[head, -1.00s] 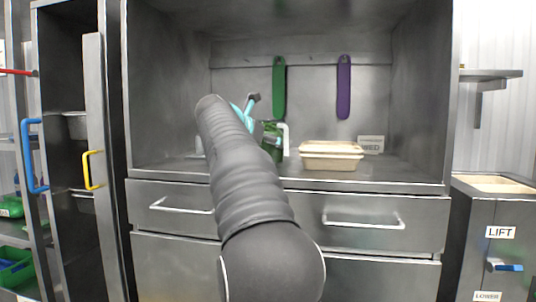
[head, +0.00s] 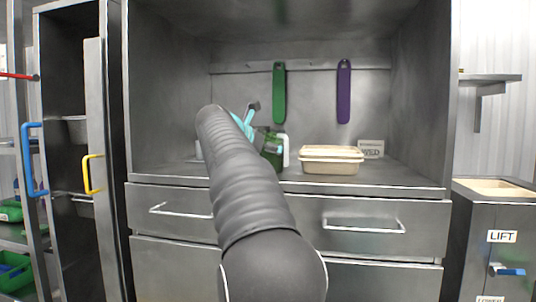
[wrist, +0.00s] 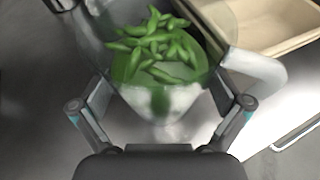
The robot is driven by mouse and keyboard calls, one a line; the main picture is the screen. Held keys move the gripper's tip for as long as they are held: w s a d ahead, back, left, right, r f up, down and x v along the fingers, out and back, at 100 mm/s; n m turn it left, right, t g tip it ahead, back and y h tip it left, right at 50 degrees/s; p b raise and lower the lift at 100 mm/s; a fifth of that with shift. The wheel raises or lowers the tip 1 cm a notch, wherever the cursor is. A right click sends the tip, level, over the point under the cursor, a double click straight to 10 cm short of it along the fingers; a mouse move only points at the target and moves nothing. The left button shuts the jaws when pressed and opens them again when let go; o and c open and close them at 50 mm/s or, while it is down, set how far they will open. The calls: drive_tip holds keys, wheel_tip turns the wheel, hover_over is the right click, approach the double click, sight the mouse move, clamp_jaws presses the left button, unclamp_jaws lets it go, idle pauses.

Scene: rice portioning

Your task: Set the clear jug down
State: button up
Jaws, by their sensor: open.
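The clear jug (wrist: 190,75) holds green pods and has a pale handle (wrist: 258,68) on its right side in the wrist view. In the head view the jug (head: 268,146) stands upright on the cabinet shelf (head: 400,176), left of the lidded tub, with its left part hidden behind my arm. My gripper (wrist: 160,97) is open, with one finger on each side of the jug's lower body. I cannot tell whether the fingers touch it.
A beige tub (head: 331,166) with a lid sits on the shelf right of the jug, close to its handle. A small sign (head: 371,149) stands behind it. A green strip (head: 279,93) and a purple strip (head: 344,91) hang on the back wall. The shelf's right end is clear.

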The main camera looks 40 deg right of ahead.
drive_tip(key=p+v, duration=0.1)
drive_tip(key=v, duration=1.1)
